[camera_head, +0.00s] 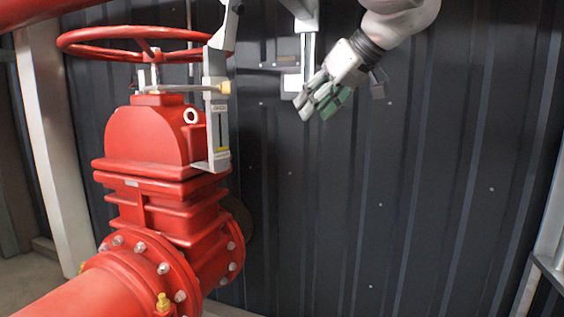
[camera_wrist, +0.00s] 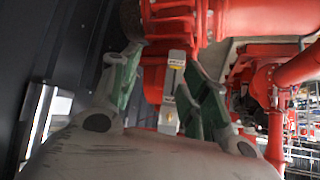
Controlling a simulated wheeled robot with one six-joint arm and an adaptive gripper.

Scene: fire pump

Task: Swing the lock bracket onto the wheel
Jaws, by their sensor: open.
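The red wheel (camera_head: 135,33) lies flat on top of the red valve (camera_head: 150,140), at the upper left of the head view. The lock bracket (camera_head: 216,110) is a grey upright piece with a yellow knob, at the valve's right side. Its upper part rises beside the wheel's right rim; I cannot tell whether they touch. My gripper (camera_head: 321,100) is open and empty, to the right of the bracket and apart from it. In the wrist view, a grey labelled piece, seemingly the bracket (camera_wrist: 177,57), shows between my open green-padded fingers (camera_wrist: 163,62), farther away.
A dark corrugated wall (camera_head: 430,180) stands behind. A bright box-like fixture (camera_head: 291,82) is close behind my gripper. A large red flanged pipe (camera_head: 80,290) fills the lower left. The space right of the valve looks free.

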